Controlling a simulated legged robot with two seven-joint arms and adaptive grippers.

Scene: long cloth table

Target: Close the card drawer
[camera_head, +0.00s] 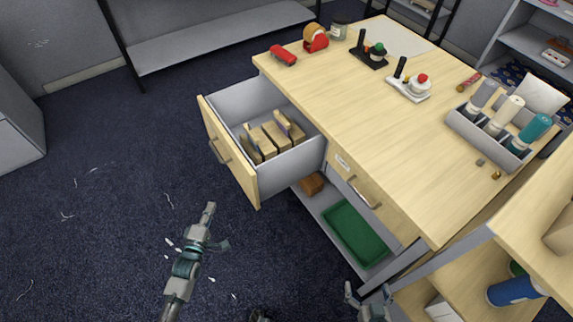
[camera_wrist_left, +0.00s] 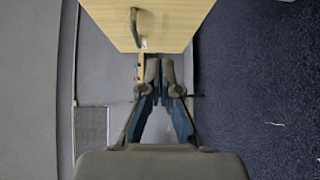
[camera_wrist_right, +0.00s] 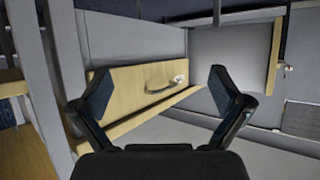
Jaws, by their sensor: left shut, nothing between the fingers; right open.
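The card drawer (camera_head: 229,152) is pulled out from the left end of the wooden desk, with a pale wood front, a metal handle (camera_head: 219,150) and grey sides. Several tan card blocks (camera_head: 268,138) stand inside. My left gripper (camera_head: 210,208) is shut and empty, in front of and below the drawer front. The left wrist view shows a wooden front with a handle (camera_wrist_left: 137,27) beyond its fingertips (camera_wrist_left: 160,63). My right gripper (camera_head: 368,290) is open and empty, low by the desk's near side. The right wrist view shows the open drawer's grey side (camera_wrist_right: 230,62).
A second drawer (camera_head: 365,195) beside it is shut. Under it, a shelf holds a green tray (camera_head: 355,235) and a brown box (camera_head: 312,184). The desktop bears a tape dispenser (camera_head: 316,38), stamps and a bottle caddy (camera_head: 493,138).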

